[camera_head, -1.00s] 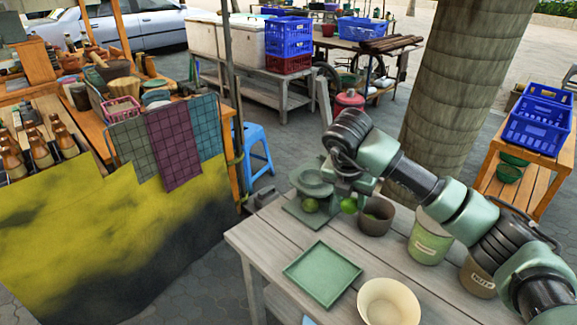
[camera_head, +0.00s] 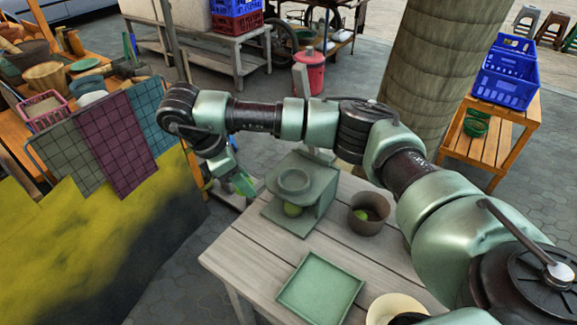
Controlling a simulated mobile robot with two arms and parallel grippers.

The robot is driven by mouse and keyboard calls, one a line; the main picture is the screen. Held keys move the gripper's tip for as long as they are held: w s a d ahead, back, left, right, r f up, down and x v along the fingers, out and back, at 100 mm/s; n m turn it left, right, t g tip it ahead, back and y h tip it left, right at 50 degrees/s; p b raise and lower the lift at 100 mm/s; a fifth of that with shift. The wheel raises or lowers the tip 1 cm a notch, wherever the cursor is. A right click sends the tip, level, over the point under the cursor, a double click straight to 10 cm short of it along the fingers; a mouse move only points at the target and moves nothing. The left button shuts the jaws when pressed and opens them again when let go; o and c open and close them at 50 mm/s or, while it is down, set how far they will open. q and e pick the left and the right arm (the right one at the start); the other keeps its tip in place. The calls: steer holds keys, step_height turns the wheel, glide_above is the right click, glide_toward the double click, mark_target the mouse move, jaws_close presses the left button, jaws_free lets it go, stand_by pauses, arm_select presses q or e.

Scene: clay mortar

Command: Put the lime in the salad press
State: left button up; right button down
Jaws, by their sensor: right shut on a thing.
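The salad press (camera_head: 297,180), a sage-green stand with a round ring on top, stands at the back left of the grey plank table. Another lime (camera_head: 367,215) lies in the brown pot (camera_head: 366,228). My right arm reaches across behind the press. Its gripper (camera_head: 241,182) is just left of the press, beyond the table's left edge, pointing down and shut on a small bright green thing that looks like a lime, partly hidden by the fingers. My left gripper is not in view.
A square green tray (camera_head: 320,289) lies in front of the press, with a cream bowl (camera_head: 396,306) partly in view beside it. The market stall with its hanging cloths (camera_head: 110,145) is to the left. The table's left planks are clear.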

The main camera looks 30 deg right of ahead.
steer(key=d, duration=0.5)
steer(key=s+d, duration=0.1)
steer(key=d, duration=0.1)
steer(key=shift+d, duration=0.3)
steer(key=shift+s+d+p, duration=0.15)
steer(key=shift+d+p, duration=0.15)
steer(key=shift+d, duration=0.3)
steer(key=d, duration=0.1)
steer(key=d+f, duration=0.1)
steer(key=d, duration=0.2)
steer(key=shift+s+f, duration=0.15)
steer(key=shift+s, duration=0.25)
steer(key=shift+f, duration=0.15)
steer(key=shift+w+a, duration=0.15)
steer(key=shift+a, duration=0.05)
steer(key=shift+f, duration=0.2)
steer(key=c, duration=0.9)
jaws_free()
